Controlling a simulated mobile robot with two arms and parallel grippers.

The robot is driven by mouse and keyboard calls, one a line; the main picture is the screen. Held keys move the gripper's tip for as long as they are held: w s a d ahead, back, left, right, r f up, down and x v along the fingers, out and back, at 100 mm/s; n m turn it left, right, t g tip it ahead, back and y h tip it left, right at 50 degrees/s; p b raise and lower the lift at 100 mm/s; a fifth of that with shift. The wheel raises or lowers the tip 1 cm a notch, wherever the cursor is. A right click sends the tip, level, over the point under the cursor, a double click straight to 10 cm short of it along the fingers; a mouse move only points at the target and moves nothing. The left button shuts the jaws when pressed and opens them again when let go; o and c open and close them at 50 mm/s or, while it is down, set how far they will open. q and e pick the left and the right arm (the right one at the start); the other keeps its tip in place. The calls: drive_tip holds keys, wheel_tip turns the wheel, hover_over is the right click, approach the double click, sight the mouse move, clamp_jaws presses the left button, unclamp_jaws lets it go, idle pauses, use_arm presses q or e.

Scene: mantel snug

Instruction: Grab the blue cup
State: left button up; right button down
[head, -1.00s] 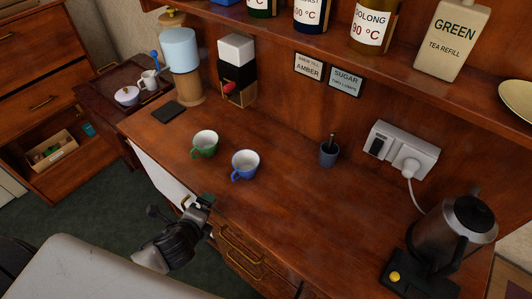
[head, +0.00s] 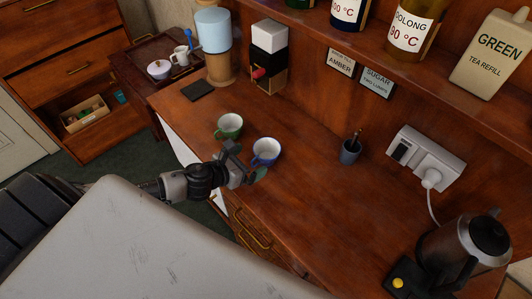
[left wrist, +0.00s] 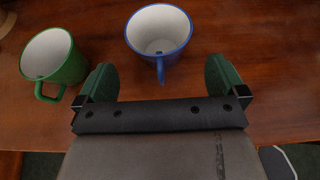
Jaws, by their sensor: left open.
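The blue cup (head: 266,151) stands upright on the wooden desk, white and empty inside. In the left wrist view the blue cup (left wrist: 160,34) is just ahead of my jaws, its handle pointing toward the gap between the fingers. My left gripper (head: 247,164) is open at the desk's front edge, close to the cup's near side. My right gripper is not in view.
A green cup (head: 229,126) stands just left of the blue cup, close to my left finger (left wrist: 54,58). A small dark pot (head: 350,150) and a kettle (head: 463,245) are to the right. The desk (head: 315,195) is clear between them.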

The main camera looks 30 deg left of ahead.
sight(257, 156)
use_arm(q)
drive_tip(key=x, duration=0.1)
drive_tip(key=p+x, duration=0.1)
drive_tip(key=x, duration=0.3)
drive_tip(key=shift+w+d+r+p, duration=0.1)
drive_tip(key=shift+w+r+p, duration=0.1)
drive_tip(key=shift+r+p, duration=0.15)
drive_tip(key=shift+w+d+f, duration=0.1)
drive_tip(key=shift+w+f, duration=0.1)
drive_tip(key=shift+f, duration=0.05)
drive_tip(key=shift+s, duration=0.1)
drive_tip(key=shift+c, duration=0.5)
drive_tip(key=c, duration=0.7)
